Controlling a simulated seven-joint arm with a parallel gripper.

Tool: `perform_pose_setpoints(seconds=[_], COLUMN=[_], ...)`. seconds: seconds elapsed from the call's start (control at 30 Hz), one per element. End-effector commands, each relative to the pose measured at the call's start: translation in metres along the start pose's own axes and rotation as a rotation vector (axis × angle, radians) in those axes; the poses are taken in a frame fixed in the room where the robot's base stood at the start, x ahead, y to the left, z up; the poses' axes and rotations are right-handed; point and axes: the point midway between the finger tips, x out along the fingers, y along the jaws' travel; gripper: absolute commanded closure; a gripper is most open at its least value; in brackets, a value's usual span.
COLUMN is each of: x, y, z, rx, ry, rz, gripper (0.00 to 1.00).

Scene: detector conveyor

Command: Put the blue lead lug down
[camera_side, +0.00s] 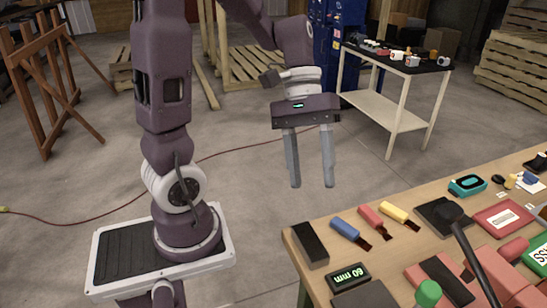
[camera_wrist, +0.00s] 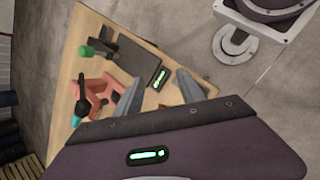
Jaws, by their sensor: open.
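The blue lead lug (camera_side: 345,229), a small blue block with a dark end, lies on the wooden table near its left corner. It is in a row with a red one (camera_side: 370,216) and a yellow one (camera_side: 394,211). My gripper (camera_side: 311,185) is open and empty, fingers pointing down. In the side view it hangs above and to the left of the table's back corner, apart from the blue lug. In the wrist view its fingers (camera_wrist: 160,76) frame part of the table, and I cannot make out the blue lug there.
A black block (camera_side: 309,244) and a display reading 60 mm (camera_side: 349,275) sit near the blue lug. A red fixture (camera_side: 500,275) with a dark lever and green knob (camera_side: 428,293) takes up the front right. A white cart (camera_side: 393,110) stands behind.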

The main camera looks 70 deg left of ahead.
Motion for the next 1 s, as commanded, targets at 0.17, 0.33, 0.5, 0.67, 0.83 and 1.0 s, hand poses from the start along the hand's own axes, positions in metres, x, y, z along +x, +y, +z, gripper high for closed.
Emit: perform_pose_setpoints(seconds=[0.17, 0.33, 0.5, 0.67, 0.83, 1.0], x=[-0.018, -0.034, -0.037, -0.037, -0.037, -0.037], y=[-0.018, -0.030, -0.033, -0.032, -0.032, -0.032], z=[0.062, 0.079, 0.080, 0.080, 0.080, 0.080], rx=[0.515, 0.771, 0.817, 0.814, 0.813, 0.812], ry=[0.409, 0.674, 0.730, 0.728, 0.727, 0.727], rz=[-0.216, -0.298, -0.313, -0.312, -0.311, -0.311], gripper=[0.53, 0.53, 0.53, 0.53, 0.53, 0.53])
